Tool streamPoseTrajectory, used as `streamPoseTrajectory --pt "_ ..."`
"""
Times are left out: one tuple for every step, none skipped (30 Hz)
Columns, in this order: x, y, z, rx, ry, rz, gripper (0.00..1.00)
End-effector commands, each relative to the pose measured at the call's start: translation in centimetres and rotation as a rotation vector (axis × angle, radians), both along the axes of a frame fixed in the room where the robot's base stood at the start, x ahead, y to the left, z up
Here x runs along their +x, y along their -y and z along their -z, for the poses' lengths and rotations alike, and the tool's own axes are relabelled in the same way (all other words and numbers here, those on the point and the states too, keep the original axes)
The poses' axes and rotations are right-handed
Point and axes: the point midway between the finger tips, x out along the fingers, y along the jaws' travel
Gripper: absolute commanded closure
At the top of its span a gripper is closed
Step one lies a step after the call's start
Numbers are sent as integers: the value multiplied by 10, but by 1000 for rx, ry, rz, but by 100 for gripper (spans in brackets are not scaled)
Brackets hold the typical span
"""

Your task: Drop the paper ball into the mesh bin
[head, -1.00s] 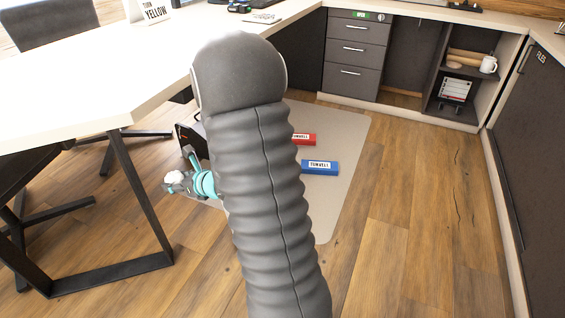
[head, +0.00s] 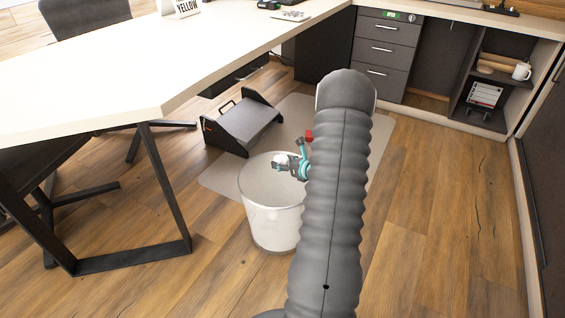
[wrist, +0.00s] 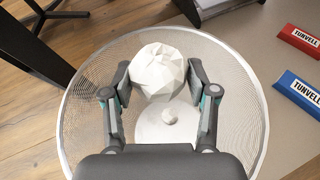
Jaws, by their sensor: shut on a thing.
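The white crumpled paper ball (wrist: 158,72) is between the fingers of my gripper (wrist: 160,88), which is shut on it. In the wrist view the ball is seen over the round opening of the mesh bin (wrist: 82,125), within its rim. In the head view the pale mesh bin (head: 272,222) stands upright on the floor, and my gripper (head: 282,161) with the ball shows at its far right rim. How high the ball is above the rim is hard to tell. My arm hides part of the bin's right side.
A black footrest (head: 240,122) stands on the mat behind the bin. A red box (wrist: 300,38) and a blue box (wrist: 297,92) lie to the right in the wrist view. The desk's black leg frame (head: 165,190) is left of the bin. Floor to the right is clear.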

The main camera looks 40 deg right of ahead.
Motion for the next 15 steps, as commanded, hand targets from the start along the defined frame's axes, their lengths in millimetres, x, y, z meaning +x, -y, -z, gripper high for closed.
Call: streamPoseTrajectory --pt "0 0 5 1 -1 0 55" --pt "0 0 7 1 -1 -1 55" --pt "0 -1 11 1 -1 -1 55" --pt "0 -1 14 1 -1 -1 55" --pt "0 -1 17 2 -2 0 55" --pt "0 -1 21 1 -2 -1 55" --pt "0 -1 25 1 -2 -1 55" --pt "0 -1 28 1 -2 -1 55" --pt "0 -1 32 1 -2 0 55" --pt "0 -1 36 2 -2 1 55" --pt "0 -1 39 2 -2 1 55" --pt "0 -1 44 3 -2 1 55" --pt "0 -1 46 2 -2 1 55" --pt "0 0 49 2 -2 1 56" --pt "0 0 51 1 -1 0 56"
